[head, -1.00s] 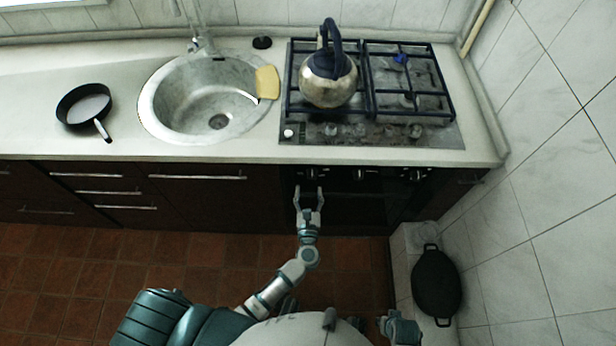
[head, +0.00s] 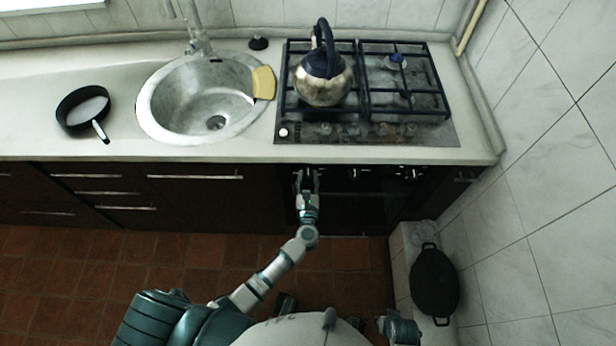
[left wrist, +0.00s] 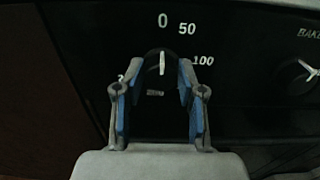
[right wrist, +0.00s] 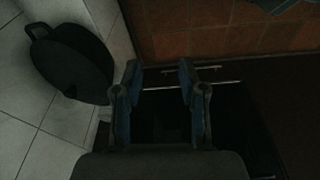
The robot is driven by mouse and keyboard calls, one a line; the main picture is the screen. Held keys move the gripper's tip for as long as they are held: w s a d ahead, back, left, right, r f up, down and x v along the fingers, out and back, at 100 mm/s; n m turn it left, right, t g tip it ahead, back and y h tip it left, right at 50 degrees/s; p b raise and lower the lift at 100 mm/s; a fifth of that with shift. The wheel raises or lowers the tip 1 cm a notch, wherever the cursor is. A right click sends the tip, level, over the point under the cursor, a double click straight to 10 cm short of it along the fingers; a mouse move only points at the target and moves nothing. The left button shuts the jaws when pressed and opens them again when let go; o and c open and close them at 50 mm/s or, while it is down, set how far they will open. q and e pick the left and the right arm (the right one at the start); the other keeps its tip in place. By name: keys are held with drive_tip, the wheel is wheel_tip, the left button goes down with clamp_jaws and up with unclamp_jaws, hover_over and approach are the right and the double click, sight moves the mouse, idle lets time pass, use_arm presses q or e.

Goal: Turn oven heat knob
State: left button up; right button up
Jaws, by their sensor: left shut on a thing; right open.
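The oven heat knob (left wrist: 162,60) is black with a white pointer line, on a dark panel marked 0, 50 and 100. Its pointer stands straight up, close to the 0. My left gripper (head: 306,176) is at the oven's front panel, its fingers on either side of the knob. The left wrist view shows this gripper (left wrist: 160,75) shut on the knob, hiding its lower sides and some numbers. My right gripper (right wrist: 158,75) is open and empty, low down and away from the oven knobs.
Other oven knobs (head: 408,173) sit to the right on the same panel. A kettle (head: 323,84) stands on the hob (head: 430,133) above. The sink (head: 160,118) and a pan (head: 75,112) are to the left. A dark pot (head: 435,285) is at the lower right.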

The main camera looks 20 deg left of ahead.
use_arm(q)
drive_tip(key=shift+w+d+r, duration=0.15)
drive_tip(key=shift+d+r, duration=0.15)
drive_tip(key=shift+d, duration=0.05)
drive_tip(key=shift+c, duration=0.3)
drive_tip(key=shift+a, duration=0.4)
drive_tip(key=shift+m, duration=0.3)
drive_tip(key=m+p, duration=0.1)
drive_tip(key=m, duration=0.1)
drive_tip(key=m+p, duration=0.1)
drive_tip(key=m, duration=0.2)
drive_tip(key=shift+w+d+r+p, duration=0.15)
drive_tip(key=shift+p, duration=0.2)
drive_tip(key=m+p, duration=0.2)
drive_tip(key=m, duration=0.5)
drive_tip(key=shift+d+m+p, duration=0.15)
drive_tip(key=shift+m+p, duration=0.15)
drive_tip(key=shift+p, duration=0.1)
drive_tip(key=shift+f+m+p, duration=0.25)
drive_tip(key=shift+m+p, duration=0.25)
drive_tip(key=shift+m, duration=1.1)
use_arm(e)
drive_tip(key=s+f, duration=0.4)
drive_tip(key=f, duration=0.3)
drive_tip(key=s+d+f, duration=0.1)
drive_tip(key=s+f, duration=0.2)
drive_tip(key=f, duration=0.4)
drive_tip(key=shift+s+d+f+g, duration=0.3)
drive_tip(key=shift+s, duration=0.1)
